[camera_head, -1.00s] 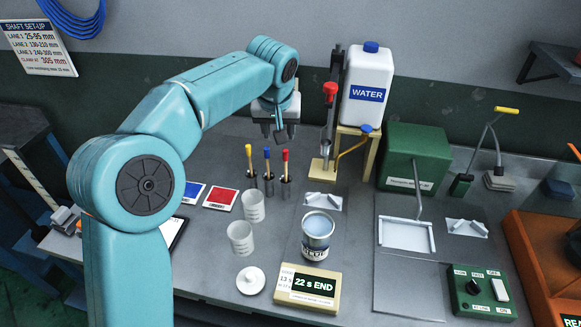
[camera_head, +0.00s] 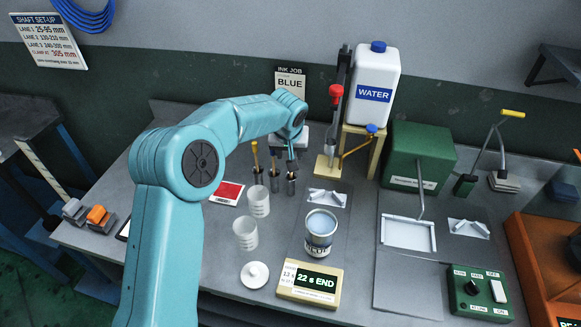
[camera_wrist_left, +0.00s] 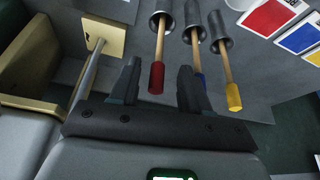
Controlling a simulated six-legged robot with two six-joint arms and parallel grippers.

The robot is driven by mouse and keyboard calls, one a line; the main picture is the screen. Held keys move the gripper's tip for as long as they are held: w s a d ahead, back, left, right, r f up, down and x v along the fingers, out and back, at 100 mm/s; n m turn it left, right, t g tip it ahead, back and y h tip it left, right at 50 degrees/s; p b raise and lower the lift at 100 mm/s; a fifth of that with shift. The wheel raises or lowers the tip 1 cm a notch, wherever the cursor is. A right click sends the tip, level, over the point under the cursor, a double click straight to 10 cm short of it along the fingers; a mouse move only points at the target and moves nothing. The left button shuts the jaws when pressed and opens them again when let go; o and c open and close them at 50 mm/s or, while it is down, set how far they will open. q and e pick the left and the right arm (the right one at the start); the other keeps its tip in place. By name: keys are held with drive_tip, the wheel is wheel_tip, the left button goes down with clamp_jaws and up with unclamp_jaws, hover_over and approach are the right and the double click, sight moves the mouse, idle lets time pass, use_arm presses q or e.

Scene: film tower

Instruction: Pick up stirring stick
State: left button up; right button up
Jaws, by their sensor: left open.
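Three stirring sticks stand upright in metal holders on the bench. The yellow-tipped stick (camera_head: 255,155) shows in the head view; the tops of the other two are hidden by my left gripper (camera_head: 288,153). In the left wrist view I see the red-tipped stick (camera_wrist_left: 157,77), the blue-tipped stick (camera_wrist_left: 197,55), partly behind a finger, and the yellow-tipped stick (camera_wrist_left: 233,95). My left gripper (camera_wrist_left: 158,70) is open and empty, its fingers on either side of the red tip in that view. I cannot tell whether they touch it. My right gripper is not in view.
Two clear cups (camera_head: 245,235), a white lid (camera_head: 254,275) and an ink can (camera_head: 321,232) stand in front of the sticks. A wooden stand (camera_head: 366,150) carries the water jug (camera_head: 371,75) behind right. A red card (camera_head: 226,193) lies to the left.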

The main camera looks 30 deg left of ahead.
use_arm(q)
drive_tip(key=x, duration=0.2)
drive_tip(key=shift+w+f, duration=0.3)
drive_tip(key=shift+s, duration=0.1)
clamp_jaws()
